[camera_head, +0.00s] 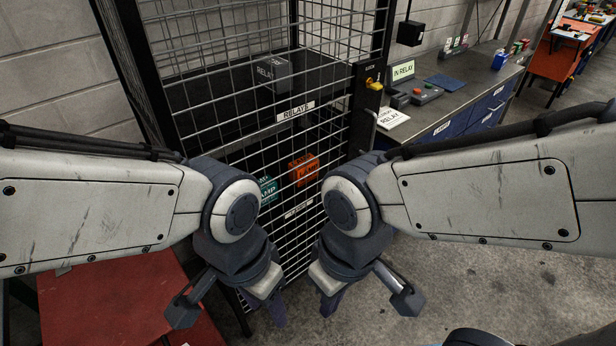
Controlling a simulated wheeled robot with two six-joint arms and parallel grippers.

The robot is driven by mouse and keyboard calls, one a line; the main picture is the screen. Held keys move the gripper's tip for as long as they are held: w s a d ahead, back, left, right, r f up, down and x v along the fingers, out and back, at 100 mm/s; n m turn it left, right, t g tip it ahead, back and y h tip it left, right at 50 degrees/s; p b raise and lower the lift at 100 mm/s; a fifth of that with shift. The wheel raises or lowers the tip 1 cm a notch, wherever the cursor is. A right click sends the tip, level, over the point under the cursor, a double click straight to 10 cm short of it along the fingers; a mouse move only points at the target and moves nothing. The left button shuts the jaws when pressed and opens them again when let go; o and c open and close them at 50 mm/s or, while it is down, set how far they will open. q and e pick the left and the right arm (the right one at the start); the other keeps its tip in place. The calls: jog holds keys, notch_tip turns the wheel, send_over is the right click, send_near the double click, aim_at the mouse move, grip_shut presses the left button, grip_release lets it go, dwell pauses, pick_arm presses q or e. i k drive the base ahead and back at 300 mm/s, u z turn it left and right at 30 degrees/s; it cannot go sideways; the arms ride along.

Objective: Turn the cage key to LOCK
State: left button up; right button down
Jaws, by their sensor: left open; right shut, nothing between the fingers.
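A black wire-mesh cage (190,122) stands in front of me in the head view. On its right post is a dark lock box with a yellow key (374,84); its lettering is too small to read surely. My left gripper (262,312) is open and empty, low in front of the cage. My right gripper (328,305) is shut and empty, just right of it. Both grippers are well below the key and apart from it.
Inside the cage are a dark relay box (272,74), an orange box (303,170) and a teal box (268,188). A workbench (470,100) stands right, with a button box (424,93) and signs. A red surface (105,305) is lower left. Open floor lies lower right.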

aim_at(376, 86)
jog(key=u, duration=0.05)
jog(key=k, duration=1.15)
jog(key=z, duration=1.2)
jog(key=i, duration=1.25)
jog(key=u, duration=0.55)
jog(key=i, duration=0.55)
jog(key=u, duration=0.6)
